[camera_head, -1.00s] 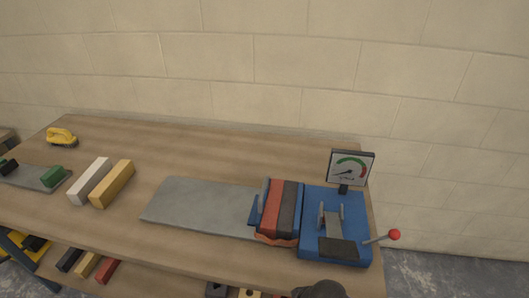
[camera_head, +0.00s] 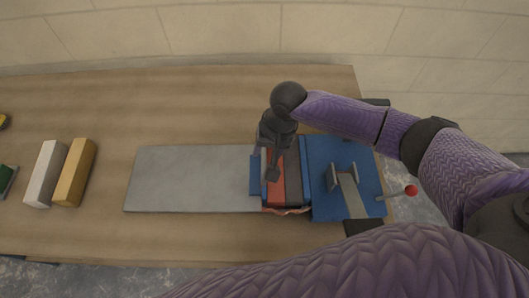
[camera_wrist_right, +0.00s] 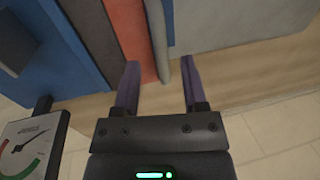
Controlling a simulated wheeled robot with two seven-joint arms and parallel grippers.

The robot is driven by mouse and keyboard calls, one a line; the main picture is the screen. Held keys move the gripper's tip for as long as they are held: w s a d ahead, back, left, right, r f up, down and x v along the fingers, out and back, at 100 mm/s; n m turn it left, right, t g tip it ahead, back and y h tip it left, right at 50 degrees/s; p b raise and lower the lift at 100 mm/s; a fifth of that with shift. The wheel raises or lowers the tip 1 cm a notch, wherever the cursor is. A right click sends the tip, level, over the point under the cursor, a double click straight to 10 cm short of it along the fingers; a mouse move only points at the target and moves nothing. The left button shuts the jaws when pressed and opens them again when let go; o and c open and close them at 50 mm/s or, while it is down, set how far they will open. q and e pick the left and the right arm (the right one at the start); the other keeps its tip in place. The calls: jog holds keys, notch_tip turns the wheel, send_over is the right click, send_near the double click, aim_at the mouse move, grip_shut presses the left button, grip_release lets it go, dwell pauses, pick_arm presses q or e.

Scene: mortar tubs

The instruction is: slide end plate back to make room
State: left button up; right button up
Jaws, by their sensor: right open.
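The blue end plate (camera_head: 256,176) stands on the grey board at the left side of a red block (camera_head: 272,195) and a dark grey block (camera_head: 293,180). In the right wrist view, a grey upright bar (camera_wrist_right: 160,42) runs along the plate's red-block side. My right gripper (camera_head: 273,172) is over the plate and red block, pointing down. In the right wrist view my right gripper (camera_wrist_right: 158,85) is open, its two fingers apart with the bar's end between them in the picture. Contact cannot be told. My left gripper is out of view.
The blue machine base (camera_head: 325,160) with a red-knobbed lever (camera_head: 411,190) is at the right. The grey board (camera_head: 190,180) left of the plate is clear. White (camera_head: 45,175) and yellow (camera_head: 74,175) bars lie further left. A dial gauge (camera_wrist_right: 30,145) is near my wrist.

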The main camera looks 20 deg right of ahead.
jog(key=shift+w+a+f, duration=0.1)
jog(key=shift+a+f, duration=0.05)
jog(key=shift+f, duration=0.45)
jog(key=shift+a+f, duration=0.1)
jog(key=shift+f, duration=0.5)
grip_shut()
dwell(0.3)
